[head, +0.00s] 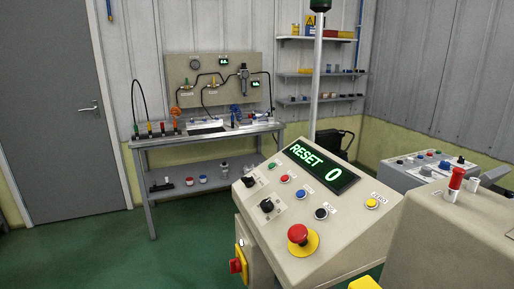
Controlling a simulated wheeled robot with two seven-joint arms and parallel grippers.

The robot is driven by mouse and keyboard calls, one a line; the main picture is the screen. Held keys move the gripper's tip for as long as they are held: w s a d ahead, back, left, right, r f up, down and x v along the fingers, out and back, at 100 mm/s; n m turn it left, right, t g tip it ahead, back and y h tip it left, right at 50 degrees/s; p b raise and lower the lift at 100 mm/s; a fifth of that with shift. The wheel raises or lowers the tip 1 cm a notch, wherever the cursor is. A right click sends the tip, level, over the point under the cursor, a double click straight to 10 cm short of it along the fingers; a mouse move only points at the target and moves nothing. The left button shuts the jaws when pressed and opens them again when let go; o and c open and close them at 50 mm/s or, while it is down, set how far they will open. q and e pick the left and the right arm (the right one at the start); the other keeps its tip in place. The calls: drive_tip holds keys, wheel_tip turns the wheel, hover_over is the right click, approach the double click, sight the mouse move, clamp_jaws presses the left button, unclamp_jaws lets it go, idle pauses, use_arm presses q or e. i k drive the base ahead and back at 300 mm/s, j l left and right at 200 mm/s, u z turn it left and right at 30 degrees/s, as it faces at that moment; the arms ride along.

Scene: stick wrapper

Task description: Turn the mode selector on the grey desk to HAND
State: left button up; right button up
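The grey desk (399,179) stands at the right, behind a beige console. Its sloped top carries several small knobs and buttons, with a red one, a blue one and dark ones among them. They are too small to tell which is the mode selector, and no HAND label can be read. The desk's lower right part is hidden behind a beige housing (440,228). Neither of my grippers is in view.
The beige console (346,238) fills the near middle, with a RESET 0 display (320,166), black selector knobs (267,205) and a red mushroom button (298,234). A workbench (148,142) stands at the back wall. Green floor (190,240) is clear at left.

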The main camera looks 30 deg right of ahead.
sight(461, 161)
drive_tip(key=i+j, duration=0.2)
drive_tip(key=i, duration=0.25)
drive_tip(key=i+j, duration=0.25)
drive_tip(key=i, duration=0.25)
drive_tip(key=i+j, duration=0.2)
drive_tip(key=i, duration=0.25)
drive_tip(key=i+l+z, duration=0.1)
drive_tip(key=i+z, duration=0.4)
drive_tip(key=i+j+z, duration=0.1)
drive_tip(key=i+z, duration=0.35)
drive_tip(key=i+j+z, duration=0.35)
drive_tip(key=i+z, duration=0.15)
drive_tip(key=i, duration=0.15)
drive_tip(key=i+l+z, duration=0.15)
drive_tip(key=z, duration=0.25)
drive_tip(key=i+z, duration=0.95)
drive_tip(key=z, duration=0.15)
drive_tip(key=i+z, duration=0.25)
drive_tip(key=i, duration=0.4)
drive_tip(key=i+j+z, duration=0.25)
drive_tip(key=i, duration=0.35)
